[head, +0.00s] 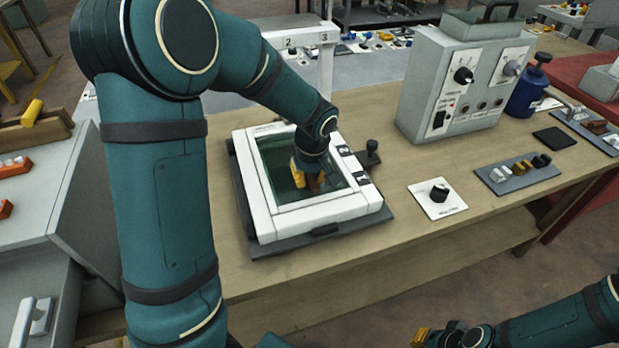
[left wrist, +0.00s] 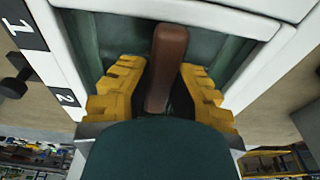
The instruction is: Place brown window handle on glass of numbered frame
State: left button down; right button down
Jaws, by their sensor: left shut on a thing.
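A white window frame (head: 315,213) with black number labels lies on a dark base on the wooden table. Its greenish glass pane (head: 272,160) faces up. My left gripper (head: 308,182) points down over the glass, shut on the brown window handle (left wrist: 168,50), which sits between its yellow fingers. Whether the handle touches the glass I cannot tell. In the left wrist view, labels 1 and 2 show at the frame's left edge (left wrist: 62,75). My right gripper (head: 432,336) is at the bottom right, partly cut off, away from the table; its opening is unclear.
A grey control box (head: 460,85) stands at the back right beside a blue bottle (head: 527,92). A white plate with a black knob (head: 438,196) and a grey tray with small handles (head: 490,180) lie right of the frame.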

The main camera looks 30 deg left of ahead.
aim_at(312, 180)
pick_arm(q)
jog(key=shift+f, duration=0.15)
jog(key=c, duration=1)
grip_release()
jog(key=shift+r, duration=0.25)
notch_tip(312, 180, up, 12)
jog(key=s+d+p, duration=0.1)
jog(key=p, duration=0.1)
jog(key=shift+d, duration=0.2)
jog(key=shift+s+f, duration=0.1)
jog(key=shift+f, duration=0.05)
